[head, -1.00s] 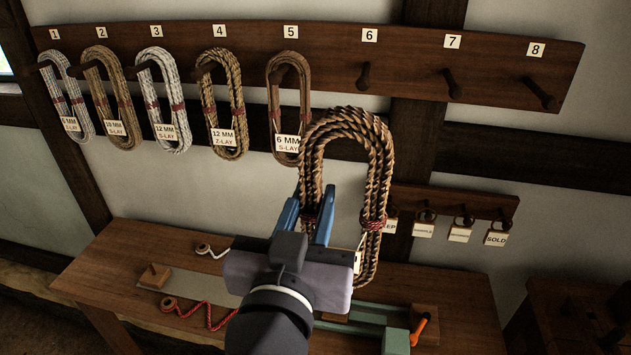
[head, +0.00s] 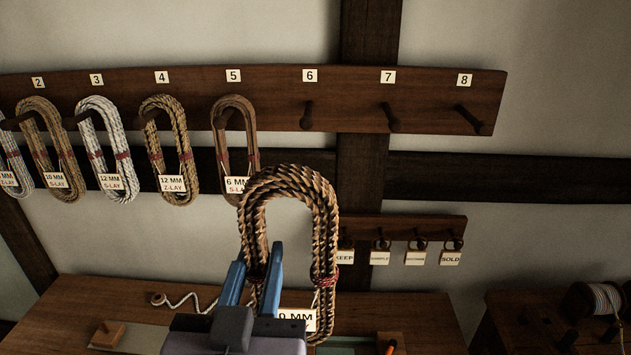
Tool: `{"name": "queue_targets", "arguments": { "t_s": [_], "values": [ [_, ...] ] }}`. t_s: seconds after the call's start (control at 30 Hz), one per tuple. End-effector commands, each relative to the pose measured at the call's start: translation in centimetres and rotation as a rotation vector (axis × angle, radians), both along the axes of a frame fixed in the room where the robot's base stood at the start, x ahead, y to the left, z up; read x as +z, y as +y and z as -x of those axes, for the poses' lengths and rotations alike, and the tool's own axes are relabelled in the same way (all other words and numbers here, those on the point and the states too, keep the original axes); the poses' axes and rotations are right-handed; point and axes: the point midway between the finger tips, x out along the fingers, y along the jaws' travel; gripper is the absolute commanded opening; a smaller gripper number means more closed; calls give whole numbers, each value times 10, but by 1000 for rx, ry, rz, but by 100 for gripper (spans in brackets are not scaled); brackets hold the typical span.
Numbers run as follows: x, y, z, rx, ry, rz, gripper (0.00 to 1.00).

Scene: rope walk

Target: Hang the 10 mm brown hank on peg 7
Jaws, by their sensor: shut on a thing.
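The brown hank (head: 290,180) is a thick looped coil with a red binding on its right side and a white tag (head: 298,319), partly hidden, reading "0 MM". My gripper (head: 256,272) has its blue fingers shut on the hank's left side and holds it upright, loop uppermost. Peg 7 (head: 390,118) is bare, on the dark wall board under its "7" label, up and to the right of the hank. The hank is below the peg row and apart from peg 7.
Pegs 6 (head: 307,116) and 8 (head: 470,119) are bare. A 6 mm hank (head: 235,140) hangs on peg 5, with other hanks to its left. A small tag rack (head: 420,225) is to the right of the held hank. The workbench (head: 60,320) is below.

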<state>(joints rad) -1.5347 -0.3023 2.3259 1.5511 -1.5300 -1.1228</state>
Motion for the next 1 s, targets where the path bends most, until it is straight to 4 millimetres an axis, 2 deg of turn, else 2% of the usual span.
{"name": "queue_targets", "arguments": {
  "t_s": [0.7,0.87,1.0],
  "values": [
    [1,-2,-2,-10,-1,0,0],
    [5,-17,-15,-66,-1,0,0],
    [8,-45,-36,-167,-1,1,0]
  ]
}}
